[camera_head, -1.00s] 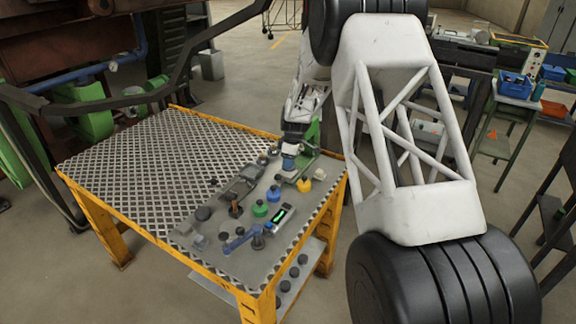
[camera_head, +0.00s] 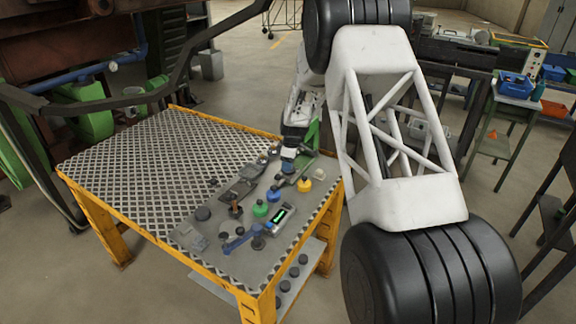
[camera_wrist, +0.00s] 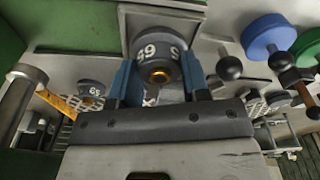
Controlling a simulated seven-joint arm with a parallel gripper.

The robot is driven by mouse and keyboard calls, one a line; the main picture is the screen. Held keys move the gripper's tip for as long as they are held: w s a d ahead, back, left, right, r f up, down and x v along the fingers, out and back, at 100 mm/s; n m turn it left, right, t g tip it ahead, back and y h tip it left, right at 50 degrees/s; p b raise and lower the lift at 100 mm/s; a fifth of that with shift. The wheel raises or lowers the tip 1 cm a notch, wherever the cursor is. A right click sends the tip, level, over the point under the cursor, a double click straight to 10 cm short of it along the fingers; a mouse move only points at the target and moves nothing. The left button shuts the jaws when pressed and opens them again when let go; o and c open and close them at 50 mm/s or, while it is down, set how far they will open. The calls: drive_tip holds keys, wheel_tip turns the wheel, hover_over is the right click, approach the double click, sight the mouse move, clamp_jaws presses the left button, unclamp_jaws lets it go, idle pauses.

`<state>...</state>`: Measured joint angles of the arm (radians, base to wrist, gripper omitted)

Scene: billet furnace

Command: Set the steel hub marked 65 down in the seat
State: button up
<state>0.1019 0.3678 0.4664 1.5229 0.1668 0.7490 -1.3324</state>
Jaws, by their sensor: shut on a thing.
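The dark steel hub marked 65 (camera_wrist: 152,60) is held between the two blue fingers of my gripper (camera_wrist: 161,78) in the wrist view. It has a brass-coloured bore, and its number reads upside down. In the head view my gripper (camera_head: 288,166) is low over the far right part of the table, and the hub is too small there to make out. A light grey square-edged piece (camera_wrist: 134,18) shows behind the hub in the wrist view. I cannot tell whether it is the seat, or whether the hub touches it.
A second numbered dark hub (camera_wrist: 91,89) is left of my gripper. Green (camera_head: 260,209), blue (camera_head: 273,194) and yellow (camera_head: 305,184) round pieces stand close by on the grey plate. A device with a green display (camera_head: 281,217) is nearer. The table's left mesh area (camera_head: 150,165) is clear.

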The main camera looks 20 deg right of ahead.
drive_tip(key=shift+f, duration=0.4)
drive_tip(key=o, duration=1.2)
drive_tip(key=shift+f, duration=0.15)
drive_tip(key=r, duration=0.4)
drive_tip(key=d+r, duration=0.1)
drive_tip(key=r, duration=0.7)
drive_tip(key=shift+s+d+r, duration=0.1)
drive_tip(key=shift+s+d, duration=0.05)
drive_tip(key=shift+s, duration=0.15)
drive_tip(key=shift+s+r, duration=0.1)
